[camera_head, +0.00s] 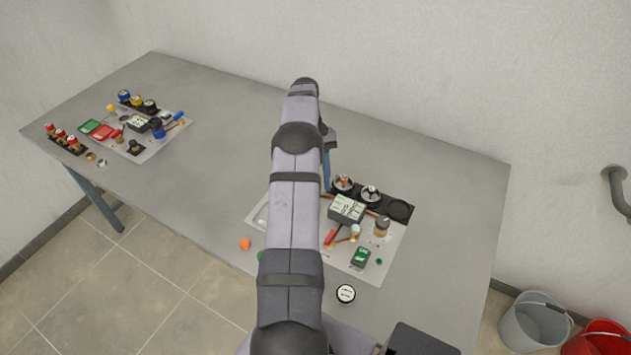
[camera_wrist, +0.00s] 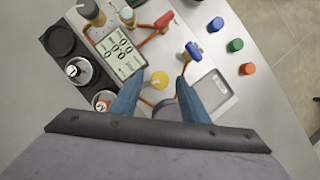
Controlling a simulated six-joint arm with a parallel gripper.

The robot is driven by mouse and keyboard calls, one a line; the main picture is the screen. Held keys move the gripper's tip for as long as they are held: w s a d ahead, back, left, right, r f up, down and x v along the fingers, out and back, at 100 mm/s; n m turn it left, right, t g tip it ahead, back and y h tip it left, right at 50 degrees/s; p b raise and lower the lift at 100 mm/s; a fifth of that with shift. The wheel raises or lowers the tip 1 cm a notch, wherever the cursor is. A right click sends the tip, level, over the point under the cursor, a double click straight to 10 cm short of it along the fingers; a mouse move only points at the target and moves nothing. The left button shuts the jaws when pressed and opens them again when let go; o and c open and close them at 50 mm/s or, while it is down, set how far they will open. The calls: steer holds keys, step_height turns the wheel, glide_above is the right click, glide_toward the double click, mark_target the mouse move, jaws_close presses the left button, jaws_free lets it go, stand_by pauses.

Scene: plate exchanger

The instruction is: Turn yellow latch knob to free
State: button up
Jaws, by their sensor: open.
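The yellow latch knob (camera_wrist: 158,81) shows in the wrist view as a small round yellow cap on the light panel (camera_wrist: 222,68). My gripper (camera_wrist: 160,79) is open, with one blue finger on each side of the knob in the picture. I cannot tell how high the fingertips are above the knob or whether they touch it. Next to the knob, a pale framed plate (camera_wrist: 211,91) lies to the right. In the head view my arm covers this knob, and only a bit of a blue finger (camera_head: 327,171) shows.
A display box (camera_wrist: 117,52), a blue-handled valve (camera_wrist: 194,50) and a red-handled valve (camera_wrist: 163,21) stand near the knob. A black holder (camera_wrist: 58,40) lies left. Loose blue, green and orange caps (camera_wrist: 246,69) lie right. A second panel (camera_head: 150,150) sits at the table's far left.

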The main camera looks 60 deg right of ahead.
step_height(320, 180, up, 10)
steer(key=b, duration=0.2)
stand_by(0.4)
stand_by(0.4)
steer(key=w+a+n+h, duration=0.1)
steer(key=w+a+n, duration=0.1)
steer(key=w+a, duration=0.45)
steer(key=w+a+n+h, duration=0.1)
steer(key=w+a, duration=0.2)
steer(key=a, duration=0.6)
steer(key=w+a+n+h, duration=0.15)
steer(key=w+a, duration=0.25)
steer(key=a, duration=0.4)
steer(key=s+a+f+n+t, duration=0.1)
steer(key=s+a+f+n, duration=0.1)
steer(key=s+a, duration=0.35)
steer(key=s+a+f+n+t, duration=0.1)
steer(key=s+a+f, duration=0.15)
steer(key=a, duration=0.55)
steer(key=s+a+f+n+t, duration=0.1)
steer(key=s+a+f+n, duration=0.1)
steer(key=s+a, duration=0.35)
step_height(320, 180, down, 37)
steer(key=w+a+b, duration=0.1)
steer(key=a+b, duration=0.1)
steer(key=b, duration=3.5)
steer(key=shift+w+r+b, duration=0.15)
steer(key=shift+w+b, duration=0.05)
steer(key=shift+b, duration=0.1)
